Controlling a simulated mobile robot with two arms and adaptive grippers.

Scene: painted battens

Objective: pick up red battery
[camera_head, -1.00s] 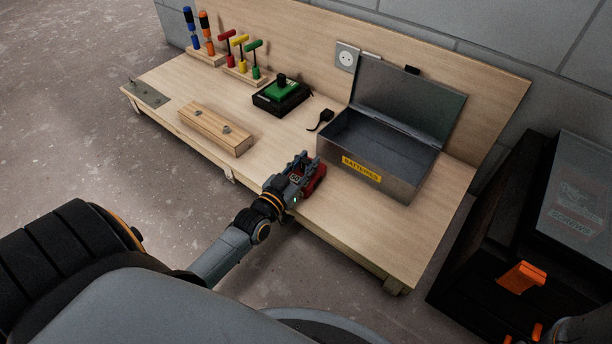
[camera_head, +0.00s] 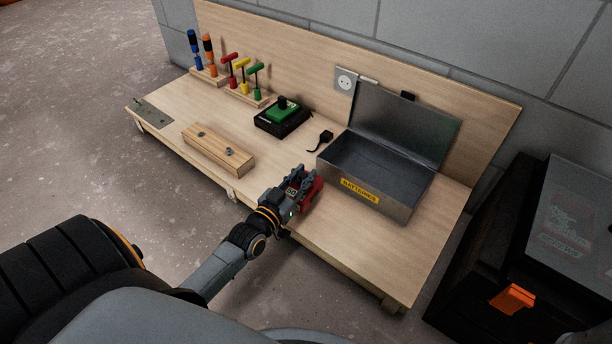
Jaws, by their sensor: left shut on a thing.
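The red battery (camera_head: 314,191) is at the front of the wooden workbench (camera_head: 375,245), left of and in front of the metal box. My left gripper (camera_head: 305,182) is shut on the red battery, and its fingers hide part of it. I cannot tell whether the battery touches the bench top. My right gripper is not in view.
An open metal box (camera_head: 372,175) labelled batteries stands right of the gripper, its lid raised. A green battery (camera_head: 283,110) sits on a black charger behind. A wooden batten (camera_head: 218,150) lies left. Hex keys and screwdrivers stand at the back left. The bench's front right is clear.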

